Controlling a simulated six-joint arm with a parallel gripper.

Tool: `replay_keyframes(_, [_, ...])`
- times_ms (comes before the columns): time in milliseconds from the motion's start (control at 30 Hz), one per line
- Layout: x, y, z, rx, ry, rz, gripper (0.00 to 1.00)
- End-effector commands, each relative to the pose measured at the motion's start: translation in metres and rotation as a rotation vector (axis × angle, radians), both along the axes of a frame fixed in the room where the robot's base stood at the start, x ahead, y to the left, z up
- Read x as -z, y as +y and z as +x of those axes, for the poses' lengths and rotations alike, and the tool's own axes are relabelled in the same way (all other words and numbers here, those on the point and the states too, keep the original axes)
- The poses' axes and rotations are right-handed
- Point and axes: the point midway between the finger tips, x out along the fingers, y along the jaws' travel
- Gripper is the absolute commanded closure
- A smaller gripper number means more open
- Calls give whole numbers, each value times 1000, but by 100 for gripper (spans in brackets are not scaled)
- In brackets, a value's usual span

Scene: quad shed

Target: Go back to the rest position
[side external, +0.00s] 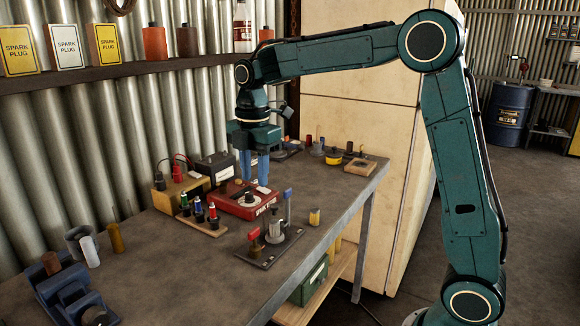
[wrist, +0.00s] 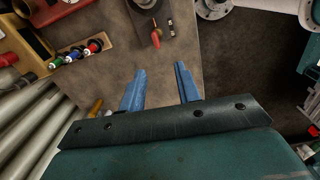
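My gripper (side external: 255,170) hangs from the teal arm above the workbench (side external: 340,190), with its two blue fingers pointing down. In the side view the fingers appear over or just behind the red box (side external: 238,208); the exact gap to it is unclear. In the wrist view my gripper (wrist: 160,80) has its fingers spread apart, with only bare bench visible between them. It holds nothing. No marker of a rest position is visible.
A wooden rack of small coloured parts (side external: 198,222) is left of the red box. A dark plate with upright fittings (side external: 270,246) is in front. A blue vise (side external: 70,290) sits at the near left. A shelf (side external: 110,75) runs along the wall. The bench's right front is fairly clear.

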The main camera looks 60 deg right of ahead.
Motion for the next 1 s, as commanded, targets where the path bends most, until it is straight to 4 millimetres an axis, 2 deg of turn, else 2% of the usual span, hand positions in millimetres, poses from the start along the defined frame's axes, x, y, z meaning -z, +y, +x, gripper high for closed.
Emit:
replay_keyframes(300, [-29,7,-57,303,-100,20,67])
replay_keyframes(500, [-39,11,-98,527,-167,54,67])
replay_keyframes(767, [-41,16,-153,813,-247,125,67])
replay_keyframes(1000, [-32,20,-200,1073,-312,214,67])
